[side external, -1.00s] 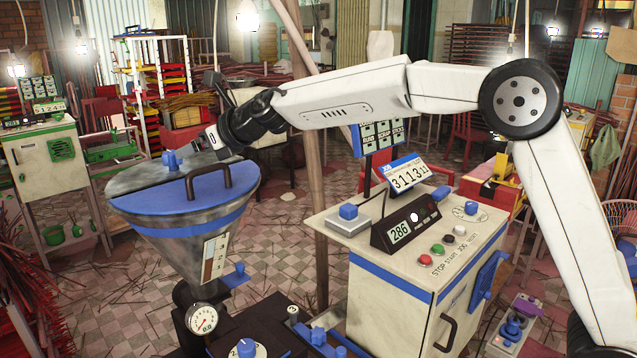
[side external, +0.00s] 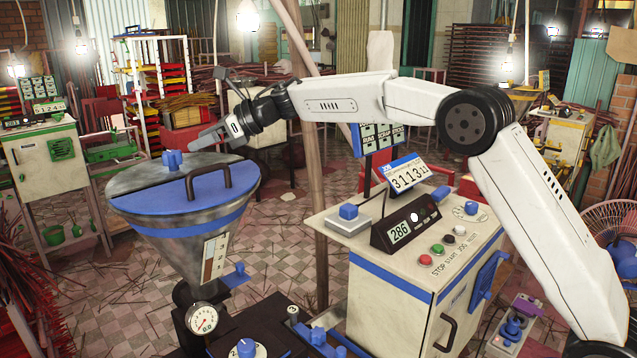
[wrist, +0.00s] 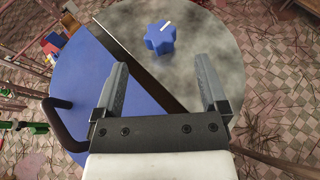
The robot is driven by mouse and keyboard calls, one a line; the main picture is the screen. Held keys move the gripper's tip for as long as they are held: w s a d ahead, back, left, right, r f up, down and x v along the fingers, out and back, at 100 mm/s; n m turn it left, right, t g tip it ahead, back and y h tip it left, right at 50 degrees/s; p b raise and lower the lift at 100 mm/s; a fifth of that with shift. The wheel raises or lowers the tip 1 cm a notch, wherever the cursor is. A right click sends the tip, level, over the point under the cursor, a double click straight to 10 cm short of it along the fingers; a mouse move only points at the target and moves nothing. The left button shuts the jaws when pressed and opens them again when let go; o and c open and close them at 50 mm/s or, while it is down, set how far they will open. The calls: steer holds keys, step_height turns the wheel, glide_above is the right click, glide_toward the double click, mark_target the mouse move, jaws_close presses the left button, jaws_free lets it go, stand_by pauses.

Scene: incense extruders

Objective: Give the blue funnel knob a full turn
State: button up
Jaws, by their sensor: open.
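The blue funnel knob (side external: 173,158) stands on the grey metal half of the funnel lid (side external: 135,178), near its far edge. In the wrist view the knob (wrist: 160,38) is lobed, with a pale mark on top pointing up and to the right. My gripper (side external: 195,143) is just right of the knob and a little above the lid in the side view. In the wrist view my gripper (wrist: 162,85) is open and empty. The knob lies ahead of the two fingertips, roughly between their lines, and apart from them.
A dark handle (side external: 208,180) rises from the blue half of the lid (side external: 190,195). A cream control cabinet (side external: 390,280) with buttons and displays stands to the right. Room above the lid is clear around the knob.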

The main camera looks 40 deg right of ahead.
mark_target(176, 152)
steer(key=shift+x, duration=3.85)
jaws_close()
